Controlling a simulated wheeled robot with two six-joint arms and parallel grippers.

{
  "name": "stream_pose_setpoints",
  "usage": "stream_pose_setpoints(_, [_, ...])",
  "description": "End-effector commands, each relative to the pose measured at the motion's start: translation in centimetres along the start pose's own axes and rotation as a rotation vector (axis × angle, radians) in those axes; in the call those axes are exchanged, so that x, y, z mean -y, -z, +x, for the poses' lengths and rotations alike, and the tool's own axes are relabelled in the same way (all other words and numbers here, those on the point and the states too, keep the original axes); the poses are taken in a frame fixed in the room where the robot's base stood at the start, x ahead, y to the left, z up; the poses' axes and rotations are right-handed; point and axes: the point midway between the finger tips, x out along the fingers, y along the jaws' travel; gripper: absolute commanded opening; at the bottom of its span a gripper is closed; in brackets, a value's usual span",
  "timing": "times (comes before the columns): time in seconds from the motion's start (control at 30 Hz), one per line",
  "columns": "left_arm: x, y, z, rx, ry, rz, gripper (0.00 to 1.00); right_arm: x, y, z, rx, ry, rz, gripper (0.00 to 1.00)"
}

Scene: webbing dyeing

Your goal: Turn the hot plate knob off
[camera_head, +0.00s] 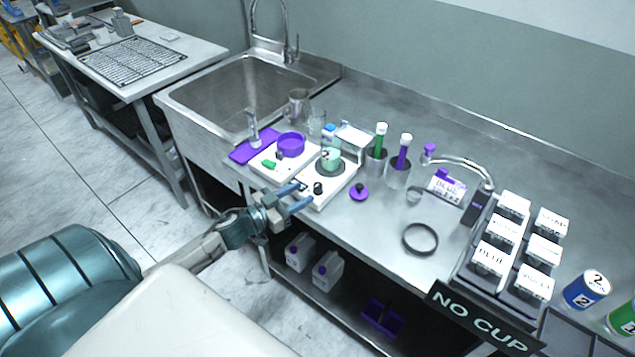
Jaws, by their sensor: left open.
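The hot plate (342,188) is a white unit on the steel counter with a round dark heating surface. A small greenish beaker (331,159) stands on that surface. A black knob (318,188) is on the front part of the hot plate. My left gripper (299,197) is open, with its blue fingertips at the front edge of the hot plate, just left of the knob. I cannot tell whether a finger touches the knob. My right gripper is not in view.
A purple bowl (291,143), a purple mat (254,146) and glassware crowd the left. A sink (240,95) is behind left. White boxes (489,259) stand far right.

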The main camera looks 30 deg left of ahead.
Motion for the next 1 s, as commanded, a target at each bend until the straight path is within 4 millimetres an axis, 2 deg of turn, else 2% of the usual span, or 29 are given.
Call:
stream_pose_setpoints(0.2, [0.1, 0.5, 2.8, -0.002, 0.003, -0.002, 0.43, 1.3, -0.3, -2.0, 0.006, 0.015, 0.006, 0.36])
stream_pose_setpoints(0.43, [0.0, 0.2, 5.6, 0.000, 0.002, -0.003, 0.43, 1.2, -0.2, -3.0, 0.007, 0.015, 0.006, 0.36])
stream_pose_setpoints(0.6, [-0.1, 0.0, 6.4, 0.001, 0.000, -0.001, 0.43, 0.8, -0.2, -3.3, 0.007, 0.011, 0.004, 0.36])
stream_pose_setpoints(0.87, [-0.1, -0.1, 6.5, 0.002, 0.000, -0.001, 0.43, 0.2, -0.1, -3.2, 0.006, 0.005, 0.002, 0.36])
stream_pose_setpoints(1.0, [-0.1, -0.1, 6.5, 0.002, 0.000, -0.001, 0.19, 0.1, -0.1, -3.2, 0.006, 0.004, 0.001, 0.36])
